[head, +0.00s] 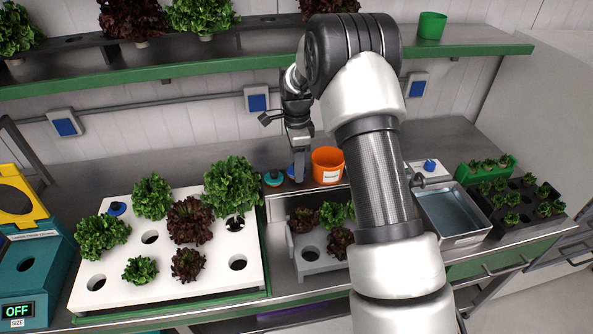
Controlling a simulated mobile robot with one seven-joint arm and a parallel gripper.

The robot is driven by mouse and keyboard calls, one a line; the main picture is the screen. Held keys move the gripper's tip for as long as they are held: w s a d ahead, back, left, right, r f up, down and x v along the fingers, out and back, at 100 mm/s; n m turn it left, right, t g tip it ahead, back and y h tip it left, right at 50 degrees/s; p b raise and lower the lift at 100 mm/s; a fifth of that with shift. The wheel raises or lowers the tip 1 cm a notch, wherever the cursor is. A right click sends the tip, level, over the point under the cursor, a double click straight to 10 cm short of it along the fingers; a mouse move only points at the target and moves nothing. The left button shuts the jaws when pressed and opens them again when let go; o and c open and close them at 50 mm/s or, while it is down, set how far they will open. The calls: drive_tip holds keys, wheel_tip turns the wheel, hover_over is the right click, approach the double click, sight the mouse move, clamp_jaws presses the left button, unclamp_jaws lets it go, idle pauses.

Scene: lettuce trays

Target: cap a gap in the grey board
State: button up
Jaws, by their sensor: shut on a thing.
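The grey board (299,241) sits in the recess at the middle of the bench, with green and dark red lettuces in it. An open hole (310,253) shows at its front left; my arm hides its right part. My gripper (298,174) points down at the back of the bench, left of the orange pot. It is shut on a blue cap (291,171), partly hidden by the fingers. I cannot tell whether the cap touches the bench. A teal cap (273,179) stands just to the left.
A white board (210,270) with lettuces, open holes and a blue cap (117,208) lies left. The orange pot (327,165) stands close right of my gripper. A metal tray (455,240) and dark seedling tray (520,219) are right. A shelf (210,63) runs behind.

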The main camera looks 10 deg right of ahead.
drive_tip(key=r, duration=0.5)
drive_tip(key=s+r, duration=0.1)
drive_tip(key=r, duration=0.1)
drive_tip(key=shift+r, duration=0.25)
drive_tip(key=s+f, duration=0.2)
drive_tip(key=s, duration=0.1)
drive_tip(key=s+f, duration=0.1)
drive_tip(key=s, duration=0.3)
drive_tip(key=s+f, duration=0.2)
drive_tip(key=s, duration=0.1)
drive_tip(key=shift+s+a+f, duration=0.15)
drive_tip(key=shift+a+f, duration=0.1)
drive_tip(key=shift+f, duration=0.1)
drive_tip(key=shift+s+a+f+b, duration=0.1)
drive_tip(key=shift+s+f+b, duration=0.2)
drive_tip(key=shift+s+f, duration=1.3)
drive_tip(key=shift+s+f+b, duration=0.3)
drive_tip(key=shift+s+f, duration=0.75)
drive_tip(key=shift+s, duration=1.05)
drive_tip(key=shift+s+a+f+b, duration=0.1)
drive_tip(key=shift+s+f+b, duration=0.2)
drive_tip(key=shift+s+f, duration=1.3)
drive_tip(key=shift+s+r, duration=0.25)
drive_tip(key=shift+r, duration=0.1)
drive_tip(key=shift+f+b, duration=0.9)
drive_tip(key=shift+b, duration=0.1)
